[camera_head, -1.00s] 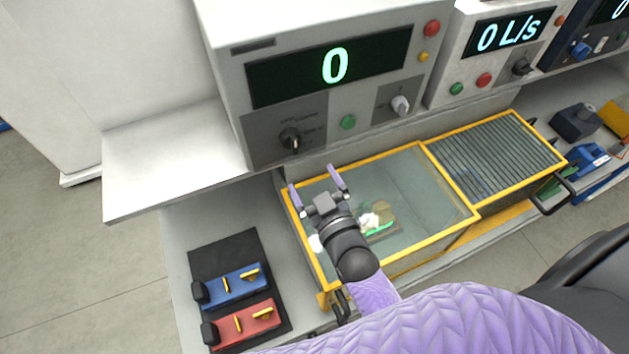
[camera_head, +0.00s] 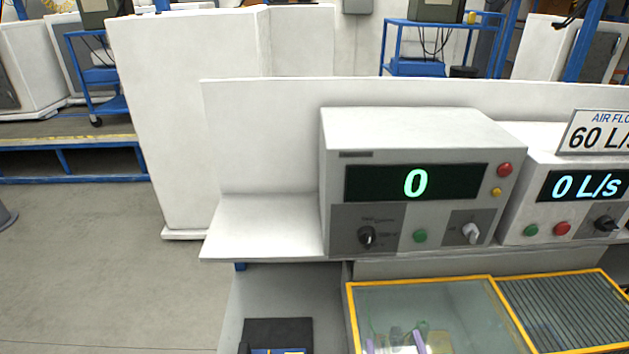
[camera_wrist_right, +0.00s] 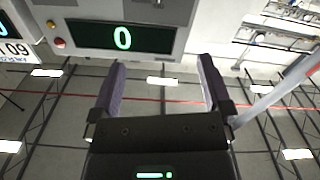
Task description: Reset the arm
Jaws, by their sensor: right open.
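My right gripper (camera_head: 394,345) is at the bottom edge of the head view, with only its two purple fingertips showing over the yellow-framed glass case (camera_head: 450,287). In the right wrist view the same gripper (camera_wrist_right: 162,80) has its fingers wide apart with nothing between them. The rest of my right arm is out of the head view. My left gripper is in neither view. A grey control box (camera_head: 422,145) with a green "0" display stands on the shelf above the case. The box also shows at the top of the right wrist view (camera_wrist_right: 75,10).
A second unit reads "0 L/s" (camera_head: 590,186) at the right, under an air flow sign (camera_head: 598,132). A slatted panel (camera_head: 565,310) adjoins the glass case. A black mat (camera_head: 278,333) lies at the lower left. Open floor (camera_head: 90,250) is on the left.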

